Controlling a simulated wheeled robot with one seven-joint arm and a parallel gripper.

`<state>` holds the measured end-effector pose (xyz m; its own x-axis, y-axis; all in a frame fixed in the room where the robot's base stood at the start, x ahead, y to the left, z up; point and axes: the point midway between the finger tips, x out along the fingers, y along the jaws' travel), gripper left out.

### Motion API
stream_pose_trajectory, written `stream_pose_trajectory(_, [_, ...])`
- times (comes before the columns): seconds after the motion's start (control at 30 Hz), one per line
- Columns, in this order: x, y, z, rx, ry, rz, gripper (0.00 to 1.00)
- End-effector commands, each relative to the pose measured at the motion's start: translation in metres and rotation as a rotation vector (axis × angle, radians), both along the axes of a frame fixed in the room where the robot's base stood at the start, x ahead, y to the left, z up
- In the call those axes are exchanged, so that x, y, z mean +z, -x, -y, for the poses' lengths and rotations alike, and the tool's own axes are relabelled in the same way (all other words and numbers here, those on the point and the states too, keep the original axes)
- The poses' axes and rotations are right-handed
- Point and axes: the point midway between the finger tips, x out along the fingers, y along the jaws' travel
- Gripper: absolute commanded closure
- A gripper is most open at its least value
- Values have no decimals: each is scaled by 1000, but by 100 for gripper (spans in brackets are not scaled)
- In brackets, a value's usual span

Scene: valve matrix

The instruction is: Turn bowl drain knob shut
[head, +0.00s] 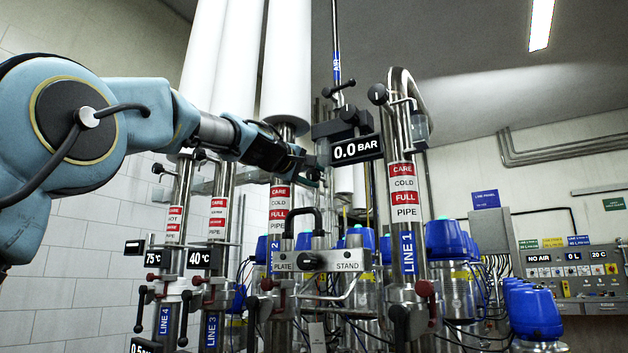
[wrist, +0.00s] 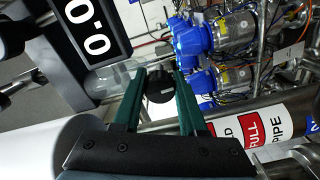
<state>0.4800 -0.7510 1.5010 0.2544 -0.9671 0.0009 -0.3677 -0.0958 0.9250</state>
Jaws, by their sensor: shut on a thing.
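The bowl drain knob (wrist: 160,86) is a round black knob in the wrist view. It sits between the two green fingers of my gripper (wrist: 163,76), which is shut on it. A clear bowl (wrist: 112,80) shows just left of the knob, beside the 0.0 BAR display (wrist: 92,30). In the head view my gripper (head: 312,167) reaches in from the left, just below and left of that display (head: 357,149). I cannot make out the knob itself there; the gripper hides it. The knob's turn position cannot be told.
The LINE 1 pipe (head: 408,250) stands close right of the gripper. The LINE 2 pipe (head: 280,215) stands just left and behind it. Blue-capped valves (head: 446,240) crowd behind. A control panel (head: 572,270) is far right.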

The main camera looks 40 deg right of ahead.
Motion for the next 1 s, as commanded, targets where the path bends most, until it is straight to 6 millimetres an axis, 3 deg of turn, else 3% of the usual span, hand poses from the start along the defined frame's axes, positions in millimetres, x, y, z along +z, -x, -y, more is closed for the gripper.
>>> stream_pose_trajectory(0.7, [-2,0,0,-2,-23,72,100])
stream_pose_trajectory(0.73, [-2,0,0,-2,-23,72,56])
stream_pose_trajectory(1.0, [-1,0,0,-1,-20,71,29])
